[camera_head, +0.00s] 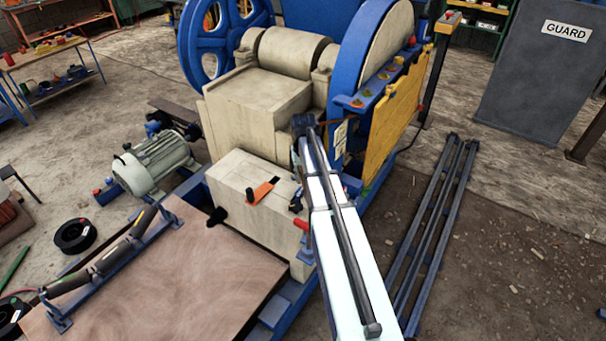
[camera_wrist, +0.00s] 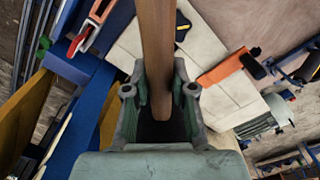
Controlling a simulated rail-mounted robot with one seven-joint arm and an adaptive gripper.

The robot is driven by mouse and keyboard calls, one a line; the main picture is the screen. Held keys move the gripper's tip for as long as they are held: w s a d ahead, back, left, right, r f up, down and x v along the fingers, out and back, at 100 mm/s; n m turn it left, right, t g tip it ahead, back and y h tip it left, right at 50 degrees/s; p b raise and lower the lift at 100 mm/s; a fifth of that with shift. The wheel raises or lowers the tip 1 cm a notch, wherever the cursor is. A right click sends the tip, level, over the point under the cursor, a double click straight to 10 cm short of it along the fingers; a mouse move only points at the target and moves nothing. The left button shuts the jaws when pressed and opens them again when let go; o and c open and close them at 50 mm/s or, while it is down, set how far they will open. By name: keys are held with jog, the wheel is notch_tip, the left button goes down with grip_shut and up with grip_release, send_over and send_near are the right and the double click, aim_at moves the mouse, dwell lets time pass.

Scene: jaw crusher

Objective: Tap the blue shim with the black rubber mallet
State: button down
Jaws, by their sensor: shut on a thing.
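My gripper (camera_wrist: 160,100), with grey-green fingers, is shut on a brown wooden handle (camera_wrist: 157,45) in the wrist view. The handle stands along the middle of the view and runs out at its top edge. I take it as the mallet's handle; no mallet head can be made out. In the head view my arm reaches toward the crusher, and its fingers cannot be made out. I cannot pick out the blue shim for sure in either view.
An orange tool (camera_head: 262,190) lies on the beige block (camera_head: 240,225); it also shows in the wrist view (camera_wrist: 220,70). The blue-and-beige crusher (camera_head: 270,90) stands behind. A yellow panel (camera_head: 395,110) is on its right. A wooden board (camera_head: 160,275) lies at front left.

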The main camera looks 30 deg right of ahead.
notch_tip(320, 180, down, 11)
jog(key=b, duration=0.4)
notch_tip(320, 180, up, 6)
jog(key=p, duration=0.3)
jog(key=shift+f, duration=0.1)
